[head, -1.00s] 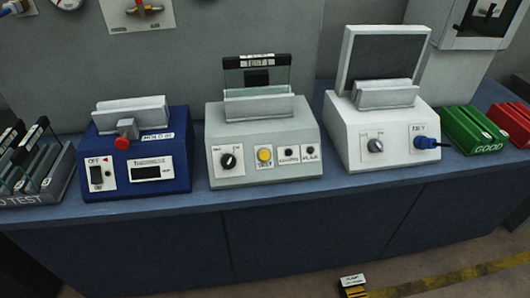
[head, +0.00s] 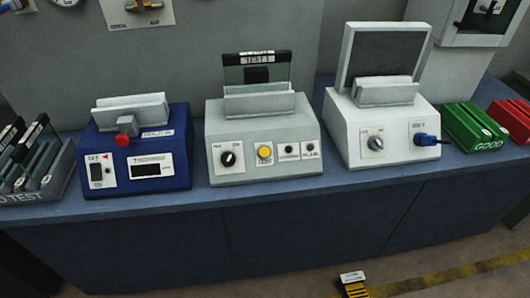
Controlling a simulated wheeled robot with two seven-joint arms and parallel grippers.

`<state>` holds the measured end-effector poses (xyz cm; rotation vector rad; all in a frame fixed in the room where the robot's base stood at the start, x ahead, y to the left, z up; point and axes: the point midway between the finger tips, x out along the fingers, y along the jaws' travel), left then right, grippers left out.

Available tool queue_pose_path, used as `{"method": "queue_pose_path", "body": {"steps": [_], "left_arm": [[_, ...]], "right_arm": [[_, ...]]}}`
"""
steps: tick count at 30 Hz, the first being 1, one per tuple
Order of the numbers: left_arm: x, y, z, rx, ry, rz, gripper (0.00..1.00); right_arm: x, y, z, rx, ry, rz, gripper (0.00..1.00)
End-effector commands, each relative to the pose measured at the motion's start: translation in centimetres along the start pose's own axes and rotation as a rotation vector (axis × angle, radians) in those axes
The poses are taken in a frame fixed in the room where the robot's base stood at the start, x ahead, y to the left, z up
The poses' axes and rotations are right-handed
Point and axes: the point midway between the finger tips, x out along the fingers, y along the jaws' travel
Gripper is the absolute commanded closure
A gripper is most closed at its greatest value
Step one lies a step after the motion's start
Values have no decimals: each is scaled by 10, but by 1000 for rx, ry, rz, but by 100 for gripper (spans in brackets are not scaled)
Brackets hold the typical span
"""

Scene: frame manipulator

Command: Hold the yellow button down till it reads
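The yellow button (head: 265,152) is on the sloped front of the grey-white tester (head: 262,182) in the middle of the bench. A dark knob (head: 228,157) is to its left, and two small dark round parts on labelled plates are to its right. A clear plate with a dark top strip (head: 257,58) stands upright in the tester's top slot. The button appears unpressed, and nothing touches it. The small dark parts show no clear light. Neither of my grippers is in view.
A blue device (head: 135,192) with a red knob and dark display stands left. A white device (head: 388,155) with a dark screen stands right. A rack of plates (head: 38,192) is far left; green (head: 474,130) and red (head: 511,122) trays are right. The bench's front strip is clear.

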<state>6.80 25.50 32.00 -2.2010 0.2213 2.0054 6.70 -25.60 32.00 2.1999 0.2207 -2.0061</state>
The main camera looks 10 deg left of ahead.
Motion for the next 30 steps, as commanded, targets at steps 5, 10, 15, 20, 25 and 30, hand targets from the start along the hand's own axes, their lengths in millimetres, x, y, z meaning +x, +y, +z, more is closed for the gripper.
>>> {"method": "queue_pose_path", "body": {"steps": [5, 10, 15, 20, 25, 30], "left_arm": [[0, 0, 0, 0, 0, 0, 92], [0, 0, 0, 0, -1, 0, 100], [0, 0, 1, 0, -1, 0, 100], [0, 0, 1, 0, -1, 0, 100], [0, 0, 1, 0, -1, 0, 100], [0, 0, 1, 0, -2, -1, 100]], "right_arm": [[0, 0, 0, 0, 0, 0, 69], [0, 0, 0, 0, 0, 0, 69], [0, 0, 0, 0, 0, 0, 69], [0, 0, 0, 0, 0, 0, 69], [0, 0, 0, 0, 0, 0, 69], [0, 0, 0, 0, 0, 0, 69]]}}
